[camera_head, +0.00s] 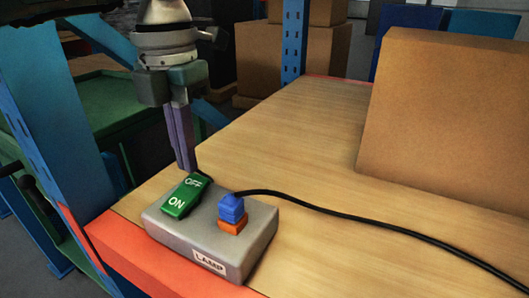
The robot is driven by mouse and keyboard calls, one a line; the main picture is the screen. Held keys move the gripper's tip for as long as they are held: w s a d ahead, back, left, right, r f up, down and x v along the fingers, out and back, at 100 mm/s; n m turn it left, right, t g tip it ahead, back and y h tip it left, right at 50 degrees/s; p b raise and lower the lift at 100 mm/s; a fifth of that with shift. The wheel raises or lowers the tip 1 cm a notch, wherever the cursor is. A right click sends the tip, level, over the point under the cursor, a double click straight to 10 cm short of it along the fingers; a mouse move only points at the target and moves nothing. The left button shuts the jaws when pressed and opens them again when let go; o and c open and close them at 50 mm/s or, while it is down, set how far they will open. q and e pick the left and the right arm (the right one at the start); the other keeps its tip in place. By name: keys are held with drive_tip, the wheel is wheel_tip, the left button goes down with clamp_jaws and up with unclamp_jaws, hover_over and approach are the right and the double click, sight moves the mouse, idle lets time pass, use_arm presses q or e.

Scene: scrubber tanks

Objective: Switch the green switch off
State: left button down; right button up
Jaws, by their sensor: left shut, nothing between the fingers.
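The green switch (183,196) is a rocker on top of a grey box marked LAMP (190,235). Its far end reads OFF and its near end reads ON; I cannot tell surely which end is pressed down. My left gripper (190,167) points down with its fingers shut and empty. Its fingertips are just behind the OFF end in the picture. I cannot tell whether they touch the switch. My right gripper is not in view.
A blue plug (231,208) sits in an orange socket (232,226) beside the switch, with a black cable (350,217) running right across the wooden table (300,140). A large cardboard box (450,115) stands at the right. A blue post (45,100) rises at the left.

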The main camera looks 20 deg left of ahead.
sight(192, 184)
use_arm(q)
drive_tip(key=shift+f+b, duration=1.2)
drive_tip(key=shift+f, duration=0.4)
idle(0.5)
drive_tip(key=shift+r, duration=0.1)
wheel_tip(192, 184, up, 7)
drive_tip(key=p, duration=0.6)
drive_tip(key=shift+s, duration=0.1)
idle(0.4)
